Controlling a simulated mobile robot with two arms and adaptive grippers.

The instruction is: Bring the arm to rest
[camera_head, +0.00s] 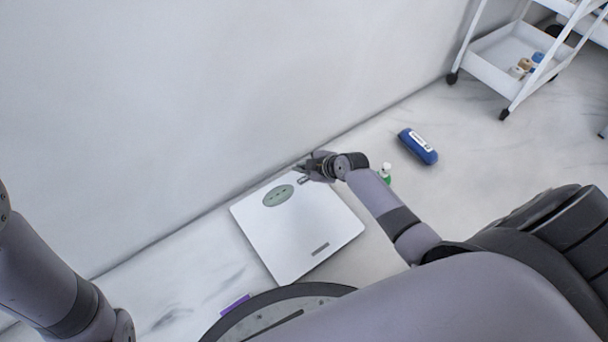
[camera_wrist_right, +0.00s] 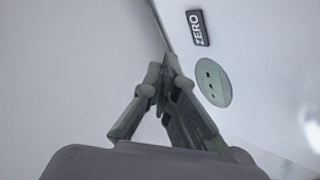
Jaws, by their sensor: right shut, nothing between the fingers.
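My right arm (camera_head: 385,203) reaches down over the floor. Its gripper (camera_head: 303,168) is at the top right corner of a white scale (camera_head: 300,235), by the wall. In the right wrist view the gripper's fingertips (camera_wrist_right: 160,72) meet, with nothing between them. That view also shows the scale's "ZERO" button (camera_wrist_right: 198,28) and its oval green display (camera_wrist_right: 213,82), to the right of the fingers. I cannot tell whether the fingertips touch the scale. My left arm (camera_head: 45,275) comes in at the lower left; its gripper is outside the view.
A blue case (camera_head: 418,146) lies on the floor right of the right gripper. A small green-and-white bottle (camera_head: 386,174) is partly hidden behind my right arm. A white wheeled cart (camera_head: 505,55) stands at the top right. The wall (camera_head: 180,110) runs along the scale's far side.

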